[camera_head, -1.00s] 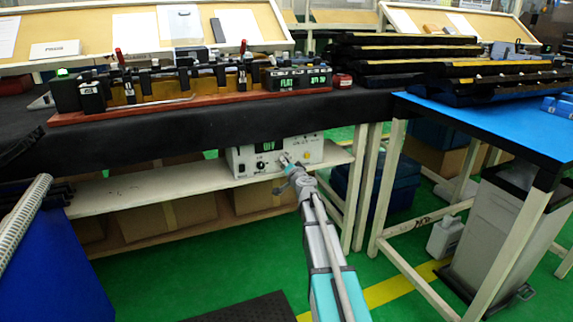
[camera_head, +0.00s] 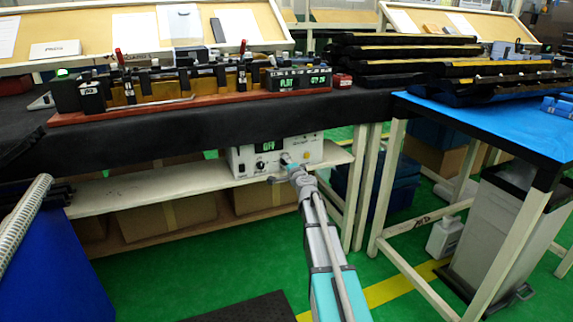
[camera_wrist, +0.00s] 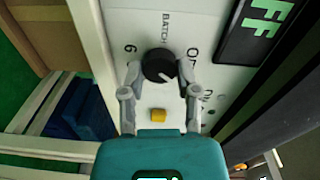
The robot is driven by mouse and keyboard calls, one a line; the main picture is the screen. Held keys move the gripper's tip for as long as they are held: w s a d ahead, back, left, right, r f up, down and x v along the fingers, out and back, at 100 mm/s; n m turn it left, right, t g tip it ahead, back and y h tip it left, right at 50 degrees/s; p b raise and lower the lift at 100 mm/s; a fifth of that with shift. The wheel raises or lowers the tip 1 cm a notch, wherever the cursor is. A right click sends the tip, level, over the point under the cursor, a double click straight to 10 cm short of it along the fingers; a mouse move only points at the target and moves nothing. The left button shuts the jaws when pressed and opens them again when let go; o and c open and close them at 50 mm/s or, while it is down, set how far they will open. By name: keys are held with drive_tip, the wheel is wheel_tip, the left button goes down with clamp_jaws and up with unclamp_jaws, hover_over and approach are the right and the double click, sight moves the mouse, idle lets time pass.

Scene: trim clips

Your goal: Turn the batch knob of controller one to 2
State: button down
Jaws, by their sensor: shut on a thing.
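The controller (camera_head: 247,158) is a pale box with a dark display reading OFF, on the shelf under the black-topped bench. The wrist view shows its front panel (camera_wrist: 136,20) close up and turned sideways, with the word BATCH beside a round black knob (camera_wrist: 160,66). The knob has a light pointer mark at its lower right. A 6 is printed to its left; other markings are partly hidden. My gripper (camera_wrist: 161,74) is shut on the knob, one finger on each side. In the head view my gripper (camera_head: 287,163) reaches the controller's right half and hides the knob.
A yellow button (camera_wrist: 158,115) sits close to my gripper on the panel. Another black knob (camera_head: 260,165) is left of it. The bench top (camera_head: 200,125) overhangs the controller closely. A blue-topped table (camera_head: 480,115) stands to the right.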

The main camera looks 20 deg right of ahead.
idle(0.4)
drive_tip(key=shift+c, duration=1.7)
unclamp_jaws()
drive_tip(key=s, duration=0.7)
drive_tip(key=shift+s, duration=0.25)
drive_tip(key=shift+a, duration=0.15)
